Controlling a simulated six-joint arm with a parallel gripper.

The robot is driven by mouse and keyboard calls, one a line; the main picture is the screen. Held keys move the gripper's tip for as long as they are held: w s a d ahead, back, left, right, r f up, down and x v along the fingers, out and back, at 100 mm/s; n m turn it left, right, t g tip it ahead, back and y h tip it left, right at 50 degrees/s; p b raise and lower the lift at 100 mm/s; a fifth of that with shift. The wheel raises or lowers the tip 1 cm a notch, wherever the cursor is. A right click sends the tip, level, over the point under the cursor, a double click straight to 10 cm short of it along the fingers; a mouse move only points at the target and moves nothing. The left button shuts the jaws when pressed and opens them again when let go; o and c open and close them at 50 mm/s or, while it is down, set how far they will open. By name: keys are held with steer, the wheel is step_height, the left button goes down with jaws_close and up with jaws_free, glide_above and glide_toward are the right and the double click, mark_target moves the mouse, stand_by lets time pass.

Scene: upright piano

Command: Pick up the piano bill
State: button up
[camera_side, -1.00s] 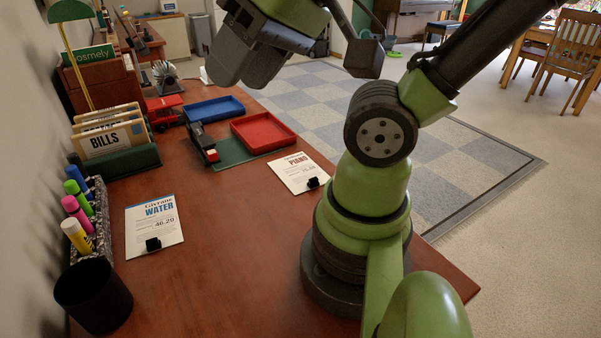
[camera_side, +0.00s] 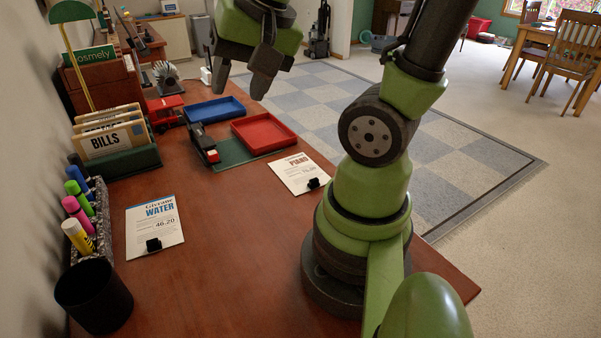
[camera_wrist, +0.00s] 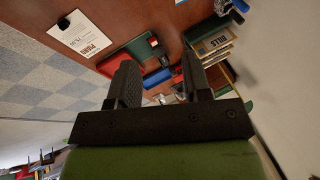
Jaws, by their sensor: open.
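The piano bill (camera_side: 298,172) is a white sheet with red "PIANO" lettering. It lies flat on the right part of the brown desk with a small black clip or block (camera_side: 313,183) on its near edge. It also shows at the upper left of the wrist view (camera_wrist: 84,36). My gripper (camera_side: 240,88) is open and empty, well above the desk's far part, up and to the left of the bill in the side view. In the wrist view its two dark fingers (camera_wrist: 160,78) are spread apart, and the bill lies outside them to the left.
The water bill (camera_side: 153,226) lies left, near markers (camera_side: 78,213), a black cup (camera_side: 93,296) and the BILLS file holder (camera_side: 115,142). The desk (camera_side: 225,230) between the bills is clear.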

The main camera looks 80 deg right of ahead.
steer(key=s+d+f+m+g, duration=0.1)
steer(key=d+f+m+g, duration=0.2)
steer(key=d+f+m, duration=0.6)
steer(key=m+g, duration=0.2)
steer(key=m, duration=0.5)
glide_above(314, 179)
step_height(314, 179, down, 8)
steer(key=f, duration=0.3)
steer(key=shift+a+f, duration=0.3)
steer(key=shift+a, duration=0.05)
steer(key=shift+d+f, duration=0.15)
steer(key=shift+f, duration=1.35)
steer(key=shift+d+f, duration=0.15)
steer(key=shift+f, duration=1.35)
jaws_close()
